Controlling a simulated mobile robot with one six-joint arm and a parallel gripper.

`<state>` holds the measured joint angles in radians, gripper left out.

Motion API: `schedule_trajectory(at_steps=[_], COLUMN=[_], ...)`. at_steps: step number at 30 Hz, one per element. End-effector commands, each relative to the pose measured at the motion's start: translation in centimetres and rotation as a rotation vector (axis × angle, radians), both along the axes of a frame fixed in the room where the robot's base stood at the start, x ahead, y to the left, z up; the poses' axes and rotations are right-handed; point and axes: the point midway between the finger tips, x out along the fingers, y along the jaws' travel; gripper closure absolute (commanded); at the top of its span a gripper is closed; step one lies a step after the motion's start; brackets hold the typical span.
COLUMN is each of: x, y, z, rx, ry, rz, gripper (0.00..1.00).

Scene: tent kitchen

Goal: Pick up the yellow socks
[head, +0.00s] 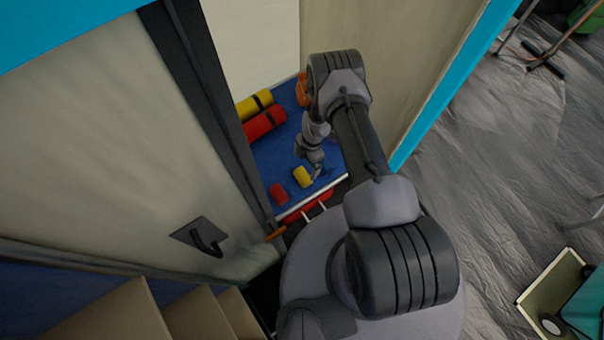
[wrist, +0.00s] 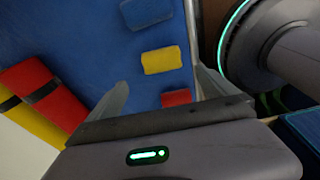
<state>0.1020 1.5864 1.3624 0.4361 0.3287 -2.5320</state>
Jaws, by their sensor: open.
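The yellow socks (head: 303,177) show as a small yellow bundle on a blue surface (head: 277,160) inside a narrow compartment. In the wrist view the yellow socks (wrist: 162,60) lie just beyond the fingers, roughly in line with the space between them. My gripper (wrist: 162,78) is open and empty, with one finger on each side of the picture's middle. In the head view my gripper (head: 317,168) hangs close to the socks, and its fingertips are hard to make out. The exact height above the socks cannot be told.
A small red bundle (wrist: 176,98) and a blue one (wrist: 145,12) lie on either side of the socks. Larger red (head: 264,123) and yellow (head: 254,105) rolls lie further back. Compartment walls and a pale front edge (head: 300,207) are close around.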

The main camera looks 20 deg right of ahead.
Motion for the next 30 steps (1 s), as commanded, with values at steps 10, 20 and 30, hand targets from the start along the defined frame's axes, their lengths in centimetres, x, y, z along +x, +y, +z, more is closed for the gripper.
schedule_trajectory(at_steps=[10, 20, 30], x=[-0.3, -0.9, -0.9], y=[0.7, 0.8, 0.8], z=[-5.6, -10.1, -9.9], rx=[0.0, 0.0, 0.0], ry=[0.0, -0.001, -0.001], rz=[-0.001, -0.001, -0.002], gripper=[0.04, 0.04, 0.49])
